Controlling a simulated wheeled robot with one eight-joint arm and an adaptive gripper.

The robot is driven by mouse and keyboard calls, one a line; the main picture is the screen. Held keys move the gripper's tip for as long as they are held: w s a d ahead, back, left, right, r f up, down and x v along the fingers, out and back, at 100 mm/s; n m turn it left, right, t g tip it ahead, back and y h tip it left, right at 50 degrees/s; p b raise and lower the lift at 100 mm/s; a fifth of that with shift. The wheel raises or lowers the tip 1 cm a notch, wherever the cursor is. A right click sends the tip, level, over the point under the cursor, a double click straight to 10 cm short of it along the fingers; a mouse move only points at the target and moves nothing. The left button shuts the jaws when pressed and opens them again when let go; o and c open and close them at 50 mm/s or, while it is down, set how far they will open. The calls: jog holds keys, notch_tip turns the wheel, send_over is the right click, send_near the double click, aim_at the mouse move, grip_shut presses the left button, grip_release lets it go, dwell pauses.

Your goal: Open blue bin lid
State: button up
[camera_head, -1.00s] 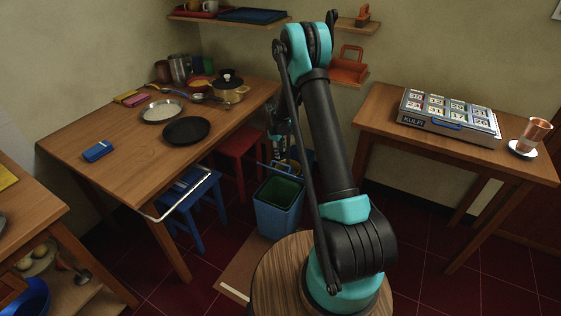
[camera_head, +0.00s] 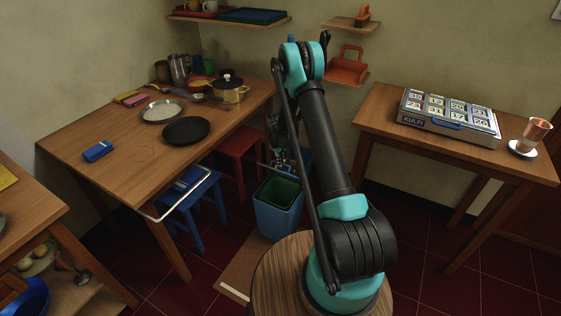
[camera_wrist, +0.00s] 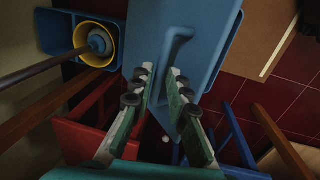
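The blue bin (camera_head: 277,220) stands on the floor in the middle of the head view, and its green inside shows from above. A blue panel with a raised blue bar handle (camera_wrist: 178,42) fills the upper middle of the wrist view; it looks like the lid, tilted up at the bin's back edge. My gripper (camera_wrist: 160,75) is open, its green fingers on either side of the handle's near end. I cannot tell if they touch it. In the head view my gripper (camera_head: 282,158) is small and partly hidden just behind the bin's opening.
A wooden table (camera_head: 110,175) with plates and a pot stands left. A blue stool (camera_head: 190,212) and red stool (camera_head: 240,150) stand beside the bin. A blue container with a yellow ring (camera_wrist: 98,42) is close by. A second table (camera_head: 380,115) stands right.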

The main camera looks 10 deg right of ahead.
grip_shut()
jog(key=w+d+r+g, duration=0.1)
jog(key=w+d+r, duration=0.2)
jog(key=w+d, duration=0.2)
jog(key=w, duration=0.2)
jog(key=shift+w+d+y, duration=0.3)
jog(key=shift+o, duration=2.4)
grip_release()
jog(key=shift+f, duration=0.1)
